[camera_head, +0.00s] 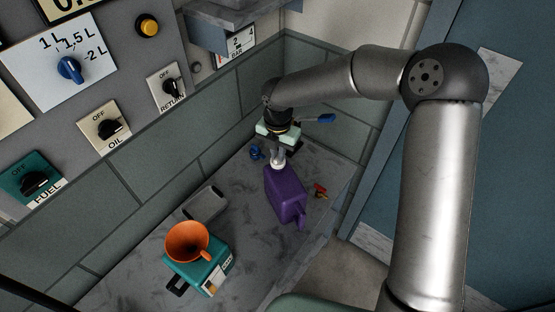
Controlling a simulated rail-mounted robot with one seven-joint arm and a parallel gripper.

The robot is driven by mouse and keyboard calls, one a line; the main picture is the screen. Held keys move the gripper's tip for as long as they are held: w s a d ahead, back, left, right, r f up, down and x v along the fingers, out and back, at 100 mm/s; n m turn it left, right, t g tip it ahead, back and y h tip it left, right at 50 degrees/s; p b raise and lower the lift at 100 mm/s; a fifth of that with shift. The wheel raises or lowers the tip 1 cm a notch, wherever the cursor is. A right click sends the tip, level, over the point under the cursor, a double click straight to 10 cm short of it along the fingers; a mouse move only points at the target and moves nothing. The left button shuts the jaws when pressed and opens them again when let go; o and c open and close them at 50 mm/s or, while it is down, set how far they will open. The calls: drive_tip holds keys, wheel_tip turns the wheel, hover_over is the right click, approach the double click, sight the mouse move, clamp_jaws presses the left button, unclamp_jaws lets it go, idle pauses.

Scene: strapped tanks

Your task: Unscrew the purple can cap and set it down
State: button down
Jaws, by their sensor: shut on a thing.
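The purple can (286,195) stands on the grey marbled counter, with its handle at the lower right. A pale cap (278,163) shows at the top of the can, directly under my gripper. My gripper (278,154) points down over the can and is shut on the cap. The fingers and the cap are small and partly merged in this view, so I cannot tell whether the cap still touches the can's neck.
A teal can (212,270) with an orange funnel (188,241) on top stands at the front left. A grey dish (203,203) lies behind it. A blue item (257,152) and a red-yellow item (320,191) flank the purple can. A tiled wall borders the counter.

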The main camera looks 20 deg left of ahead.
drive_tip(key=n, duration=0.4)
drive_tip(key=shift+n, duration=0.3)
drive_tip(key=shift+n, duration=0.9)
drive_tip(key=n, duration=0.2)
drive_tip(key=shift+n, duration=0.4)
drive_tip(key=shift+n, duration=0.7)
drive_tip(key=n, duration=0.3)
drive_tip(key=c, duration=1.4)
unclamp_jaws()
